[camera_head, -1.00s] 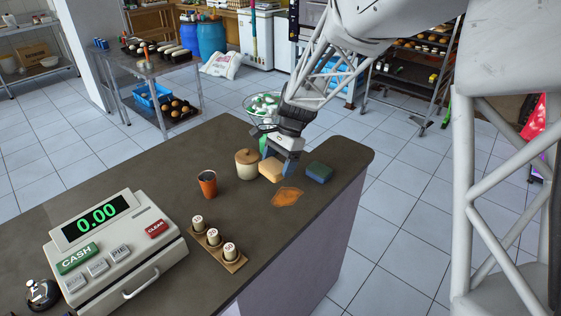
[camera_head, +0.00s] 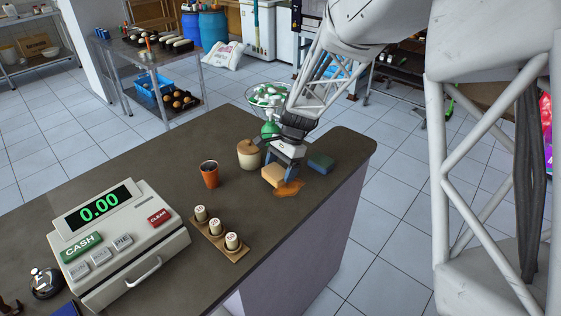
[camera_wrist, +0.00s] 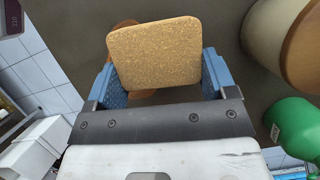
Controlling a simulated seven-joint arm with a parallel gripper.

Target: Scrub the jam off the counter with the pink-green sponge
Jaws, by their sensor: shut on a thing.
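My gripper (camera_head: 282,165) is shut on a tan block-shaped sponge (camera_head: 273,176), low over the counter (camera_head: 170,165). In the wrist view the sponge (camera_wrist: 155,52) shows a tan, speckled face between my blue fingers (camera_wrist: 160,82). I see no pink or green on it. The orange-brown jam smear (camera_head: 292,187) lies on the counter just right of the sponge, which hides its left part. I cannot tell whether the sponge touches the jam.
A green bottle (camera_head: 269,131) is behind my gripper. The counter's right edge is close to the jam.

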